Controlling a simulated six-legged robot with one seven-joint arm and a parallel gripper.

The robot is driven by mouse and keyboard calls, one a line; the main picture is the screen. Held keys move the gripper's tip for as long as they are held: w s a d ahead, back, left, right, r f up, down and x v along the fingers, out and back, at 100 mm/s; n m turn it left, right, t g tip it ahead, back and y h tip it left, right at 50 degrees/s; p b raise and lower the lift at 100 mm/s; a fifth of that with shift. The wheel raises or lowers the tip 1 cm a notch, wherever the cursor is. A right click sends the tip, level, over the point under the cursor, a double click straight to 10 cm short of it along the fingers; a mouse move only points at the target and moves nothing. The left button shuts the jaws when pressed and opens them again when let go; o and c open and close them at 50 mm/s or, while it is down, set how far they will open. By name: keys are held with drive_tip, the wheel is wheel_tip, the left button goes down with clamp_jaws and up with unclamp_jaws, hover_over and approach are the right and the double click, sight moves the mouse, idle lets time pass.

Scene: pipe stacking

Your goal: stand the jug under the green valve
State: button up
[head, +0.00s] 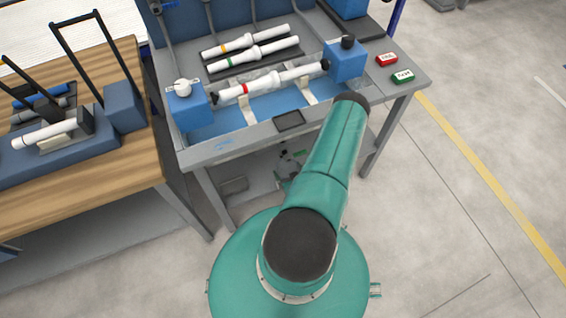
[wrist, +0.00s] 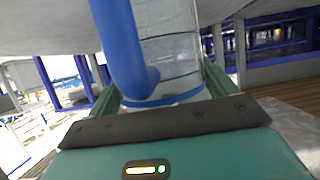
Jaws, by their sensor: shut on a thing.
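In the wrist view, my gripper (wrist: 160,90) is shut on what looks like the jug (wrist: 175,55), a clear, pale vessel with a blue handle (wrist: 122,45) and a blue band at its lower visible end. The green fingers sit on both sides of it. The jug's far end runs out of the picture at the top. In the head view my arm reaches toward the front of the grey bench (head: 225,155), and I cannot make out the jug there. I cannot identify a green valve in either view.
A red box (head: 387,59) and a green box (head: 402,76) lie at right. A wooden table (head: 140,170) stands left. Floor at right is clear.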

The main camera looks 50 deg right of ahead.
sight(283, 162)
drive_tip(key=w+d, duration=0.1)
drive_tip(key=w, duration=0.1)
drive_tip(key=w+d, duration=0.1)
drive_tip(key=w, duration=0.1)
drive_tip(key=shift+d, duration=0.15)
drive_tip(key=shift+w+d+f, duration=0.1)
drive_tip(key=shift+w+f, duration=0.05)
drive_tip(key=shift+w, duration=0.05)
drive_tip(key=shift+f, duration=0.35)
drive_tip(key=o, duration=1.2)
drive_tip(key=shift+c, duration=0.2)
drive_tip(key=shift+r, duration=0.1)
drive_tip(key=shift+s+r, duration=0.15)
drive_tip(key=v, duration=1.1)
drive_tip(key=shift+s+a+r, duration=0.15)
drive_tip(key=shift+s+a, duration=0.05)
drive_tip(key=shift+s, duration=0.1)
